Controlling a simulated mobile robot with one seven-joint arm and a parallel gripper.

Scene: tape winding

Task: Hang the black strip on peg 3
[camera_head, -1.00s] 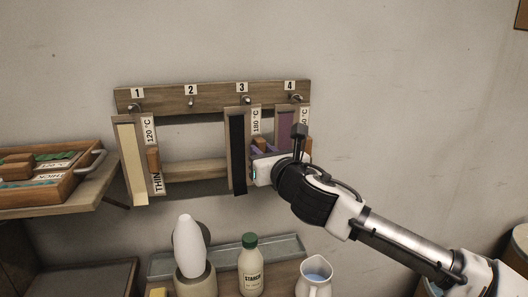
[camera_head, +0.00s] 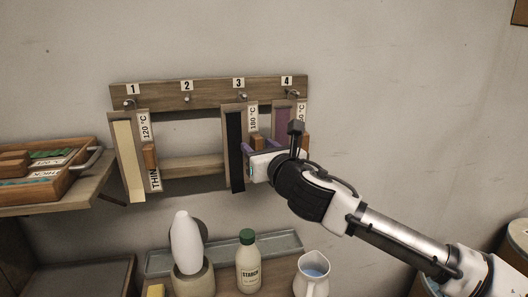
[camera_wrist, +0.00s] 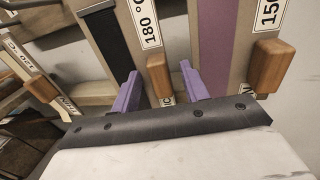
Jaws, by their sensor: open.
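The black strip (camera_head: 234,150) is on a board with a 180 °C label and hangs below peg 3 (camera_head: 243,97) on the wall rack. It also shows in the wrist view (camera_wrist: 107,42). A small wooden block (camera_wrist: 159,76) sits on this board beside the strip, under the label. My gripper (camera_head: 262,148) is open, its purple fingers (camera_wrist: 160,90) on either side of that block. I cannot tell whether they touch it. My gripper partly hides the lower part of the board.
A cream strip (camera_head: 128,160) with a 120 °C label hangs on peg 1. A purple strip (camera_head: 282,124) hangs on peg 4, close to my gripper. Peg 2 (camera_head: 187,99) is bare. A bottle (camera_head: 248,262), a white cone (camera_head: 186,243) and a jug (camera_head: 313,273) stand below.

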